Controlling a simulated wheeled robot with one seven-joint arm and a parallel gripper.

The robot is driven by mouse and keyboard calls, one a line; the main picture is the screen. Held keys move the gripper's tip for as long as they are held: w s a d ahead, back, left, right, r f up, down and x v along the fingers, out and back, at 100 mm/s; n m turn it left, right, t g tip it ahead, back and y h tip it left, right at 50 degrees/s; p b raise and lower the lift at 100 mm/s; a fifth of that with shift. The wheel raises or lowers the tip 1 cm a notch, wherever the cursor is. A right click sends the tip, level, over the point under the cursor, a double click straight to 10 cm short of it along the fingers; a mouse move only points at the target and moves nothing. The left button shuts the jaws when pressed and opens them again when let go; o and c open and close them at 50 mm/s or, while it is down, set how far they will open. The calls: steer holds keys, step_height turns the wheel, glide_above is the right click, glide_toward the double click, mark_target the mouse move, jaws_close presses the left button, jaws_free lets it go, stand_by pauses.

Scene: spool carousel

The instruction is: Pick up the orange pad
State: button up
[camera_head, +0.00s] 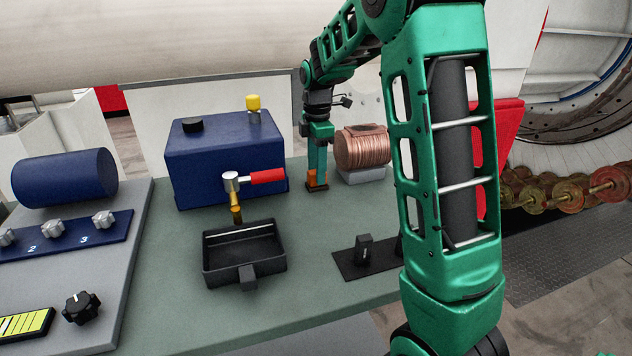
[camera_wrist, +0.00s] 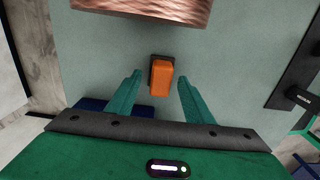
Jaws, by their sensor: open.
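The orange pad (camera_wrist: 161,76) is a small block with a dark edge, lying on the green-grey bench top in the wrist view. My gripper (camera_wrist: 158,88) is open, with one green finger toward each side of the pad and empty space between them. The pad appears at or just past the fingertips, and neither finger visibly touches it. In the head view my gripper (camera_head: 317,172) points down at the bench between the blue box and the copper coil. Orange shows at its fingertips there, partly hidden by the fingers.
The copper coil (camera_head: 361,148) on its grey block stands close right of my gripper. The blue box (camera_head: 215,165) stands close left. A black tray (camera_head: 244,262), a red-handled valve (camera_head: 266,176) and a dark switch plate (camera_head: 352,266) are nearer. Bench between tray and plate is clear.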

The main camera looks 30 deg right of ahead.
steer(key=shift+f, duration=0.7)
steer(key=shift+c, duration=0.6)
steer(key=c, duration=1)
step_height(320, 180, up, 10)
steer(key=shift+r, duration=0.1)
